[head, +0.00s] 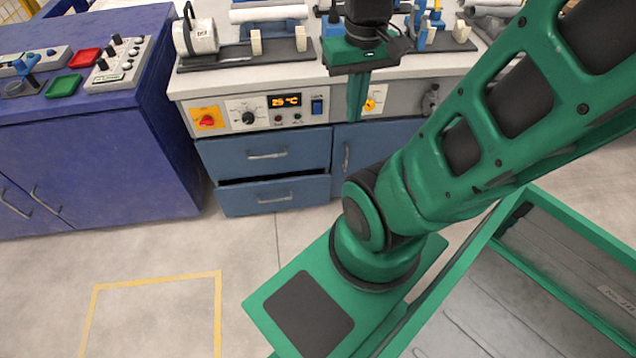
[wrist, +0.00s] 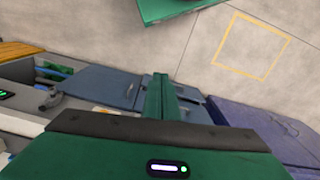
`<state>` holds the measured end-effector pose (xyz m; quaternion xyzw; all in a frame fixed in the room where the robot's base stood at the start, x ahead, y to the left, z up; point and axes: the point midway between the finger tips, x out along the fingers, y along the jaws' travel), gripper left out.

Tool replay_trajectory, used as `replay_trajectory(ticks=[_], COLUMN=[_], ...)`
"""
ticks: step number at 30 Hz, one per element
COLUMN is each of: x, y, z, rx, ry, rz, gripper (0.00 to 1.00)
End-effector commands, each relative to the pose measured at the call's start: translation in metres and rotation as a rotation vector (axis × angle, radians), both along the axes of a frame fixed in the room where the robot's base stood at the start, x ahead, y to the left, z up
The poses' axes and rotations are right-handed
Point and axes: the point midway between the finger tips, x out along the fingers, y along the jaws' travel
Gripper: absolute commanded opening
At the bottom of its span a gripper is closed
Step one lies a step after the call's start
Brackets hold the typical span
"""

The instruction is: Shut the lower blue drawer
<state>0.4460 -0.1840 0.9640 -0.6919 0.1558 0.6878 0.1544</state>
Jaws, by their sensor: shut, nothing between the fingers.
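The lower blue drawer (head: 300,188) is under the left part of the grey workbench in the head view. It stands a little open, with a dark gap above its front and a metal bar handle on it. The upper blue drawer (head: 228,153) above it looks shut. My gripper (head: 356,114) points down, fingers together and empty, in front of the bench panel, to the right of and higher than the lower drawer. In the wrist view the shut fingers (wrist: 160,90) cover part of the blue fronts, so I cannot clearly tell the drawer there.
A blue cupboard door (head: 372,143) is right of the drawers. A purple cabinet (head: 100,150) stands to the left. My arm crosses the right side, near a large green-rimmed bin (head: 575,215). The floor before the drawers is clear, with a yellow marked square (head: 150,281).

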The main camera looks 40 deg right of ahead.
Motion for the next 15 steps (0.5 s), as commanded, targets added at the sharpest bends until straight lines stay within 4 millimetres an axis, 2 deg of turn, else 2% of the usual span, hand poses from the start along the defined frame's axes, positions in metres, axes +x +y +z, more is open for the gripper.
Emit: replay_trajectory(ticks=[8, 15], x=[0.072, 0.127], y=[-0.037, -0.069], z=[-0.048, -0.109], rx=[-0.006, 0.004], ry=[-0.023, -0.077], rz=[0.302, 0.559], gripper=[0.0, 0.0])
